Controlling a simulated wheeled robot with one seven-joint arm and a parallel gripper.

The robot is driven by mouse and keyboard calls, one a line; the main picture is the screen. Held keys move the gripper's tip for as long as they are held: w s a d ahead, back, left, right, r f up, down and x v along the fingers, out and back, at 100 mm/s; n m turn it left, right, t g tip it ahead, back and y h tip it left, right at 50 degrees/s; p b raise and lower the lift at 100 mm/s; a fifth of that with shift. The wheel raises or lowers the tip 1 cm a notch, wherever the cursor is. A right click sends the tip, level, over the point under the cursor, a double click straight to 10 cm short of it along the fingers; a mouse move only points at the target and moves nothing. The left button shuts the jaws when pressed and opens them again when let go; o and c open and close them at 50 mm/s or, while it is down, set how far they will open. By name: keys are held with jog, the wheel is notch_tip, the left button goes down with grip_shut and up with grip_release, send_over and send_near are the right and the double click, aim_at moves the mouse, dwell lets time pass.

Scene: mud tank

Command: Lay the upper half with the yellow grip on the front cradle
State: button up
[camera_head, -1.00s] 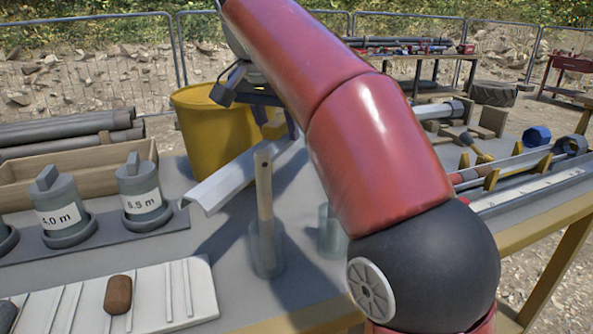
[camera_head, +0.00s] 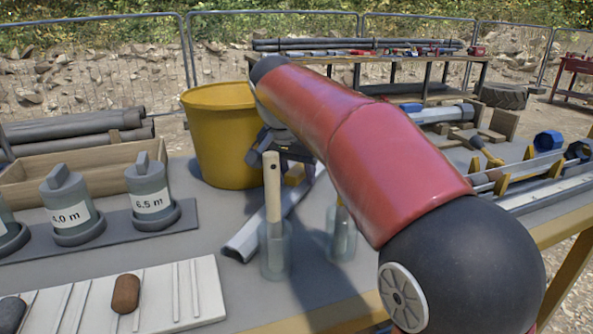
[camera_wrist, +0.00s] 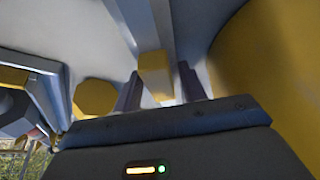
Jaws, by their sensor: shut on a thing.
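The upper half, a long grey half-tube (camera_head: 265,220), slants across the table with its near end behind a glass jar. Its yellow grip (camera_head: 294,174) shows below my gripper (camera_head: 290,158), which is partly hidden by my red arm. In the wrist view the yellow grip (camera_wrist: 155,78) sits between the two dark fingers of my gripper (camera_wrist: 158,88), shut on it, with the grey half (camera_wrist: 145,25) beyond. I cannot tell whether the half touches the table. Yellow supports (camera_head: 491,184) carry a long tube at the right; I cannot tell which is the front cradle.
A yellow bucket (camera_head: 222,135) stands close to my gripper. Two glass jars (camera_head: 275,255) (camera_head: 341,240) stand in front of the half, one with a wooden-handled tool. Labelled grey canisters (camera_head: 150,195) and a white tray (camera_head: 205,290) are at the left.

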jog(key=shift+s+f, duration=0.1)
jog(key=shift+f, duration=0.15)
jog(key=o, duration=1.3)
